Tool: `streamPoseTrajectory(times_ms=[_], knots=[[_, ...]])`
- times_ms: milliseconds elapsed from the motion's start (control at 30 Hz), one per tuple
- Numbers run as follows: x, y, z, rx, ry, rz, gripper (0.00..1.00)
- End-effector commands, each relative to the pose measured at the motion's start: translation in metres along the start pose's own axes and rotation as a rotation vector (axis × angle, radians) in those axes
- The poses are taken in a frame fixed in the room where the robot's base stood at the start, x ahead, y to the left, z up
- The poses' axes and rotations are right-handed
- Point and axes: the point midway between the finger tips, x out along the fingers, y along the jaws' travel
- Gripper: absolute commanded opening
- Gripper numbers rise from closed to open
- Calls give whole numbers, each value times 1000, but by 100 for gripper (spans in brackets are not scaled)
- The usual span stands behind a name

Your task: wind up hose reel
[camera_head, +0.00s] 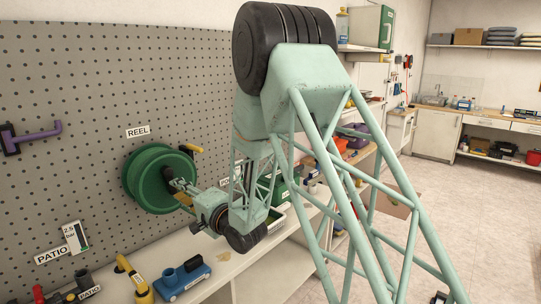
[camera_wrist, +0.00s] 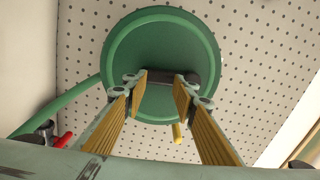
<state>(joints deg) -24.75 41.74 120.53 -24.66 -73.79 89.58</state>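The green hose reel (camera_head: 148,182) is mounted on the pegboard under a "REEL" label. My gripper (camera_head: 178,188) is in front of the reel's face. In the wrist view the round reel (camera_wrist: 150,45) fills the upper middle. My gripper (camera_wrist: 160,86) is open there, its yellow-padded fingers apart, with a dark grey bar (camera_wrist: 165,84) at the reel's centre visible between and behind them. I cannot tell whether the fingers touch it. A yellow grip (camera_wrist: 177,133) shows below the reel's rim. A green hose (camera_wrist: 62,108) runs off to the left.
The pegboard (camera_head: 60,140) stands behind, with a purple hook (camera_head: 30,136) at left. A shelf (camera_head: 240,262) runs below, holding a blue tool (camera_head: 182,278) and a yellow tool (camera_head: 134,277). A red-handled valve (camera_wrist: 63,139) shows at lower left in the wrist view.

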Motion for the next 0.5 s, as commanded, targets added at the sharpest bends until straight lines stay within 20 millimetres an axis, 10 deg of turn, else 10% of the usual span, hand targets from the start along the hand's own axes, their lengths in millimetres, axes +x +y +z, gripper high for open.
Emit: streamPoseTrajectory(times_ms=[500], knots=[[12, 0, 0, 2, 0, -1, 25]])
